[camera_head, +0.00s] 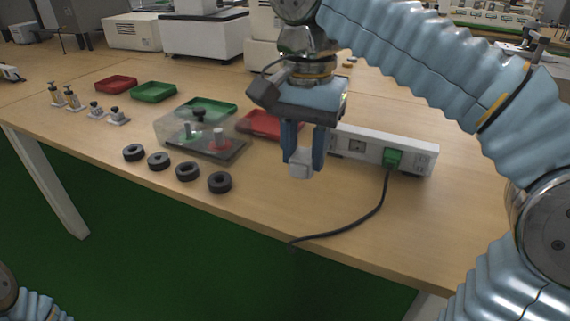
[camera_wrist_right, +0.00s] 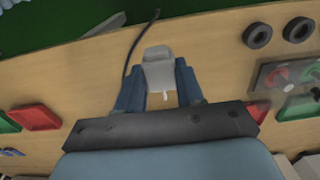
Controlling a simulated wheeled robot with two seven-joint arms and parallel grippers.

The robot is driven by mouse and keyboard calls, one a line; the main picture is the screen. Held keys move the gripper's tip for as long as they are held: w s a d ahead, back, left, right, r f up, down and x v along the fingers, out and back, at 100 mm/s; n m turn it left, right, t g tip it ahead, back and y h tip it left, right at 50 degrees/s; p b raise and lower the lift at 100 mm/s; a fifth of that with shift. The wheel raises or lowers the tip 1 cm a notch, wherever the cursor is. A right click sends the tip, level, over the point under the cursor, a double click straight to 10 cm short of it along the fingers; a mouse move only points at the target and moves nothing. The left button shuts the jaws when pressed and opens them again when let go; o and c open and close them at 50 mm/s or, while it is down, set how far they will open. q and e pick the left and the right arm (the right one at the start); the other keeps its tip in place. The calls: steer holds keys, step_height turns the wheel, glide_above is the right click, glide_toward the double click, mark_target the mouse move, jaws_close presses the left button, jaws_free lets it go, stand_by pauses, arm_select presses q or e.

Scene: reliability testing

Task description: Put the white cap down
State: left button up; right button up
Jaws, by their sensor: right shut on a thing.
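The white cap (camera_head: 301,163) is between the fingertips of my right gripper (camera_head: 303,155) in the head view. It hangs at the tips, seemingly above the table (camera_head: 265,217); the exact gap under it is hard to tell. In the right wrist view the cap (camera_wrist_right: 158,70) sits between the two blue fingers of the right gripper (camera_wrist_right: 160,85), which is shut on it. Of my left arm only a small part shows at the lower left corner of the head view; its gripper is out of view.
A white power strip (camera_head: 400,152) with a green plug and black cable (camera_head: 368,212) lies right of the gripper. A clear-covered box (camera_head: 205,137), several black rings (camera_head: 188,171), and red (camera_head: 116,84) and green (camera_head: 153,92) trays are left. Bare table lies in front.

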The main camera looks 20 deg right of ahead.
steer(key=w+d+f, duration=0.2)
steer(key=w, duration=0.1)
steer(key=w+d+f, duration=0.2)
steer(key=w+f, duration=0.1)
steer(key=w+d+f, duration=0.3)
steer(key=w, duration=0.1)
steer(key=shift+w, duration=0.1)
steer(key=f, duration=0.2)
steer(key=w+f+b, duration=0.1)
steer(key=f, duration=0.1)
steer(key=shift+d, duration=0.35)
steer(key=shift+f, duration=0.3)
steer(key=shift+f, duration=0.3)
steer(key=o, duration=1)
steer(key=shift+o, duration=0.2)
